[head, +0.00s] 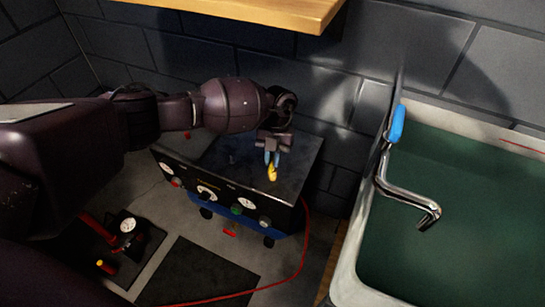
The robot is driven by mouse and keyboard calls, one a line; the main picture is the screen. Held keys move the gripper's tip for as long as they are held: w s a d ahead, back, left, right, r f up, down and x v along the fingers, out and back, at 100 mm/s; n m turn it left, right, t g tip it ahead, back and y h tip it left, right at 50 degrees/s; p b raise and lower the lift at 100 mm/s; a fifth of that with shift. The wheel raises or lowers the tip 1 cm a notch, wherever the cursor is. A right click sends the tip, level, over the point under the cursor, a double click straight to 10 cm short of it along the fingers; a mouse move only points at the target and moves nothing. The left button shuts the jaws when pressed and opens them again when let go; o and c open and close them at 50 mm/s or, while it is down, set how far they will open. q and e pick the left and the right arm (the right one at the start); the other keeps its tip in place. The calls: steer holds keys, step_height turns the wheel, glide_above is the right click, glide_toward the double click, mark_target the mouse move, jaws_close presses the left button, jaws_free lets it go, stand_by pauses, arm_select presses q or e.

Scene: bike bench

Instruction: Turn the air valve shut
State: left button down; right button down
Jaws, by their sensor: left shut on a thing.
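The air valve's yellow handle (272,174) shows on top of the dark box-shaped compressor unit (230,160), near its front right part. My left gripper (272,158) comes down from above and is shut on the yellow handle. The blue-tipped fingers cover the handle's upper part, and the valve body is hard to make out. The unit's front has round gauges, a green knob and a blue lower band. My right gripper is not in view.
A wooden shelf (250,8) juts from the dark brick wall above. A water-filled sink (354,270) with a blue-handled tap (410,188) stands at the right. A red hose (306,240) runs from the unit across the floor. A floor pump (126,228) and a dark mat (200,275) lie in front.

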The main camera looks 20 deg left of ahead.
arm_select(q)
steer(key=shift+m+y, duration=0.3)
steer(key=shift+m, duration=0.3)
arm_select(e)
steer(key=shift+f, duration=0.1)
arm_select(q)
steer(key=c, duration=1.2)
jaws_free()
steer(key=shift+o, duration=0.2)
steer(key=shift+w+r, duration=0.25)
steer(key=shift+r, duration=0.25)
steer(key=p+v, duration=0.1)
steer(key=v, duration=0.8)
steer(key=shift+r, duration=0.3)
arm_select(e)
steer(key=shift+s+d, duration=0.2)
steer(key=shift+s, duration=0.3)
